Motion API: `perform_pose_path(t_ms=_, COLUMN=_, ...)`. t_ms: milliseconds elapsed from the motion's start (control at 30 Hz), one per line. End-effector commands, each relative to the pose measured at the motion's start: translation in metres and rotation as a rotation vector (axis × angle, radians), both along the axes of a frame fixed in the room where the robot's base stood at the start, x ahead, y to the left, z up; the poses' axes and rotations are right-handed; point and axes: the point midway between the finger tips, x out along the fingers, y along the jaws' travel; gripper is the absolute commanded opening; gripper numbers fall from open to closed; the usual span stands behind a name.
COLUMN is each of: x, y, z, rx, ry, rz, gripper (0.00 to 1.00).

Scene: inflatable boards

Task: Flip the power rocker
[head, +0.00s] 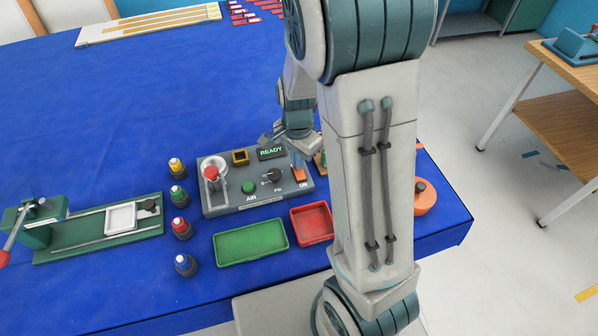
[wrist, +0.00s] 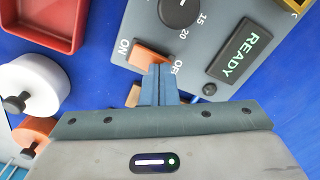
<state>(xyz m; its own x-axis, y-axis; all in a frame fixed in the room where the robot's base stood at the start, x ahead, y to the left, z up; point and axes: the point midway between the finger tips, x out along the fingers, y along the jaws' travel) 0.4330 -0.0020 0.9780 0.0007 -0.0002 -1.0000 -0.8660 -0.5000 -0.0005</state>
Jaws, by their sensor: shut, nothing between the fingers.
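The grey control box (head: 235,203) stands on the blue table. Its orange power rocker (head: 299,175) is at the front right, with "ON" printed below it. In the wrist view the rocker (wrist: 147,55) lies between the "ON" and "OFF" labels. My gripper (wrist: 158,69) is shut and empty, its blue fingertips at the rocker's lower edge, nearer the "OFF" end. They hide part of it; I cannot tell whether they touch. In the head view my gripper (head: 297,161) is just above the rocker. The display (wrist: 239,50) is lit green with "READY".
A dark dial (wrist: 180,8) sits close to the rocker. A red tray (head: 312,224) and a green tray (head: 250,246) lie in front of the box. Several bottles (head: 181,227) stand left of it. An orange round object (head: 425,198) is at the right.

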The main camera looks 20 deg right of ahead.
Motion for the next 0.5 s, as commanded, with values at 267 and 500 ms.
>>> perform_pose_path(t_ms=267, x=-0.0004, y=0.0, z=-0.0052, rx=0.0, ry=0.001, rz=0.0, gripper=0.0)
perform_pose_path(t_ms=500, x=-0.0004, y=0.0001, z=0.0032, rx=0.0, ry=0.001, rz=0.0, gripper=0.0)
